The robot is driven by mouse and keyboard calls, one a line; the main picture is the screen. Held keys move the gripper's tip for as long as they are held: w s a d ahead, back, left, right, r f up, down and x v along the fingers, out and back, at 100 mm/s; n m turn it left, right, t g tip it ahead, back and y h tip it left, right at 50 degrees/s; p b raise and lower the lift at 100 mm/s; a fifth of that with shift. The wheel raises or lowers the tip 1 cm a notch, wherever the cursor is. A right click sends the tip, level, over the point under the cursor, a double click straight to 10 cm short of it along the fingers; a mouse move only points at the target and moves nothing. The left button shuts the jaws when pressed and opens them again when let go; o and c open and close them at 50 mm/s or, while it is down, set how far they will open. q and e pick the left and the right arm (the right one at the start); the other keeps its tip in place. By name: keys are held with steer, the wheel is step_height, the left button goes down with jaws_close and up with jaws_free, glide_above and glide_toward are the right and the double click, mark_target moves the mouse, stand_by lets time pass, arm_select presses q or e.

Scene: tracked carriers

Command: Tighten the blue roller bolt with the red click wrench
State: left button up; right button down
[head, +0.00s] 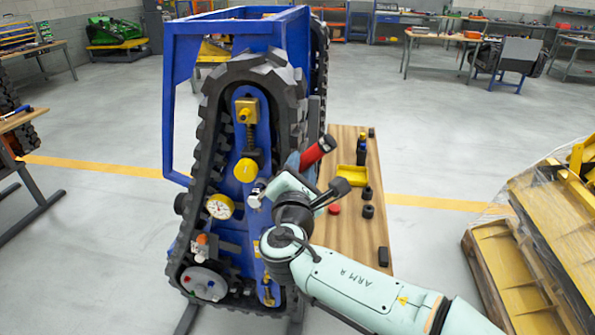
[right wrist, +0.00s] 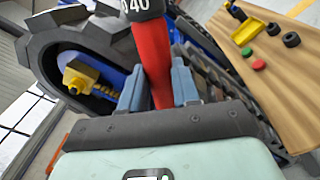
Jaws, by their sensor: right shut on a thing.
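The red click wrench (head: 318,151) is in my right gripper (head: 293,168). Its red handle with a dark end points up and to the right in the head view. In the right wrist view the red handle (right wrist: 153,60) stands between the two grey-blue fingers of the gripper (right wrist: 158,88), under a dark band with white figures. A small silvery part (head: 257,192) by the track frame may be the wrench's head; I cannot tell if it sits on a bolt. I cannot make out the blue roller bolt. My left gripper is not in view.
The blue-framed carrier (head: 183,95) with its black track (head: 212,120) stands in front. A dial gauge (head: 220,206) and yellow fittings (head: 246,170) sit on it. A wooden bench (head: 345,250) holds a yellow tray (head: 351,175) and small parts. A wrapped pallet (head: 525,240) is at right.

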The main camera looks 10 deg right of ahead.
steer(key=shift+d, duration=0.15)
stand_by(0.3)
steer(key=shift+s+d+f+m+b, duration=0.2)
steer(key=shift+d+f+m+b, duration=0.5)
steer(key=shift+b, duration=0.95)
steer(key=shift+a+r, duration=0.1)
steer(key=shift+a, duration=0.1)
steer(key=shift+s+d+f+m+b, duration=0.15)
steer(key=shift+f+m+b, duration=0.25)
steer(key=shift+b, duration=0.45)
steer(key=shift+w+d+f+m+b, duration=0.1)
steer(key=shift+d+f+m+b, duration=0.3)
steer(key=shift+b, duration=0.4)
steer(key=shift+a, duration=0.15)
steer(key=shift+s+d+f+m+b, duration=0.1)
steer(key=shift+d+f+m+b, duration=0.1)
steer(key=shift+f+b, duration=0.35)
steer(key=shift+s+d+f+m+b, duration=0.1)
steer(key=shift+d+f+m+b, duration=0.1)
steer(key=shift+b, duration=0.65)
